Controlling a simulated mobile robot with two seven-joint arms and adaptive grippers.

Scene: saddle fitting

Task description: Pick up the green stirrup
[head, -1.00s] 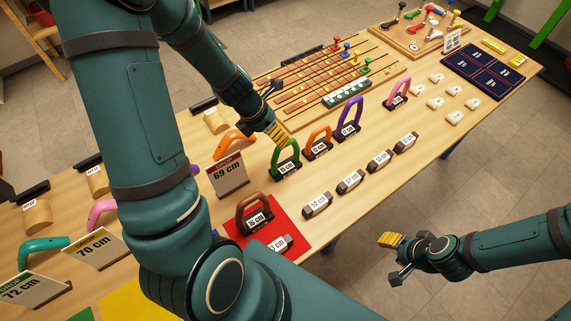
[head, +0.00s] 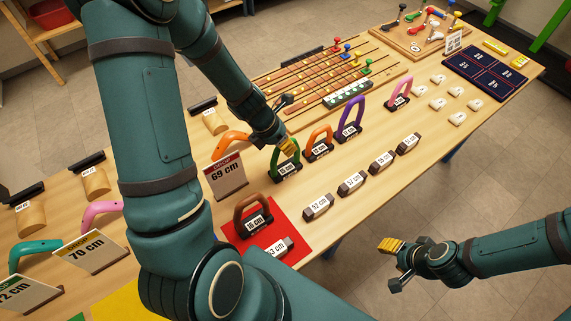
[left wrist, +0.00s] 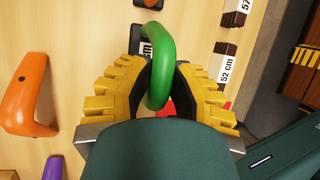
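The green stirrup (head: 273,163) stands upright on its dark labelled base at the near end of a row of coloured stirrups. My left gripper (head: 287,147) is at the top of its arch. In the left wrist view, the green arch (left wrist: 162,62) passes between the two yellow-ridged fingers of my left gripper (left wrist: 163,85). The fingers look apart around it; contact is hard to make out. My right gripper (head: 392,264) is open and empty, off the table's front edge at the lower right.
An orange stirrup (head: 319,141) and a purple one (head: 350,118) stand close to the right. A brown stirrup (head: 254,216) stands on a red mat (head: 277,234) in front. Labelled blocks (head: 318,206) line the front.

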